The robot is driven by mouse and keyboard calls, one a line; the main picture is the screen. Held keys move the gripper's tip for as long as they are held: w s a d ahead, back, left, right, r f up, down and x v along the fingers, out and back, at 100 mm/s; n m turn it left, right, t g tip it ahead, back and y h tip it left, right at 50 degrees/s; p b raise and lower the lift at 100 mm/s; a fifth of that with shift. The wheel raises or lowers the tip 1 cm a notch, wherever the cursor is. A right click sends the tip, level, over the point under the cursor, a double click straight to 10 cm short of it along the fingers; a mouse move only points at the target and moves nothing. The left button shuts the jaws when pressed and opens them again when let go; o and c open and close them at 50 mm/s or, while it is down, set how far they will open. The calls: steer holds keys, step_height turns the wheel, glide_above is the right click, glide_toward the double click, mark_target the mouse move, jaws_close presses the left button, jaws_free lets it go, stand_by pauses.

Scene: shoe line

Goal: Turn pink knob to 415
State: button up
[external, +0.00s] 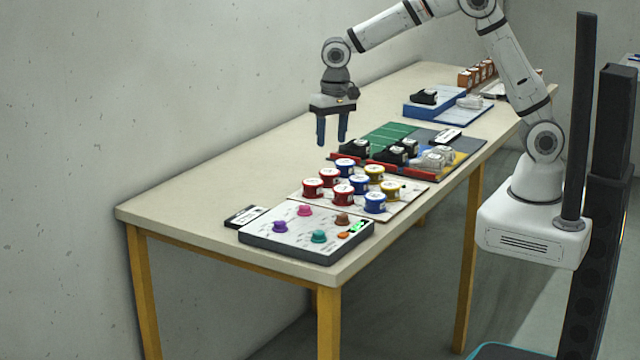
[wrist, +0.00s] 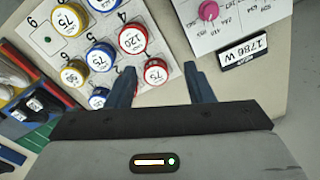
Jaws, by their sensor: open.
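The pink knob (external: 305,210) is on the far side of a white knob panel (external: 290,245) at the table's near end. In the wrist view the pink knob (wrist: 208,10) shows near the top edge, with small printed marks beside it that are too small to read surely. My gripper (external: 332,143) is open and empty, above the table and well apart from the knob. In the wrist view its two fingers (wrist: 162,80) point toward the gap between the panel and the board of round tins. The knob's pointer setting cannot be told.
Purple (external: 280,227), teal (external: 319,236) and brown (external: 343,219) knobs share the panel, with a green display (external: 358,227). Several round tins stand on a white board (external: 408,207); shoes lie beyond.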

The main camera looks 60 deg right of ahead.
steer(key=m, duration=0.1)
glide_toward(305, 206)
steer(key=shift+w+a+f+g+p, duration=0.15)
steer(key=shift+w+f+g+p, duration=0.1)
steer(key=shift+w+g+p, duration=0.1)
step_height(305, 206, down, 8)
steer(key=shift+r+p, duration=0.2)
steer(key=shift+p, duration=0.4)
steer(key=shift+c, duration=0.3)
steer(key=c, duration=0.9)
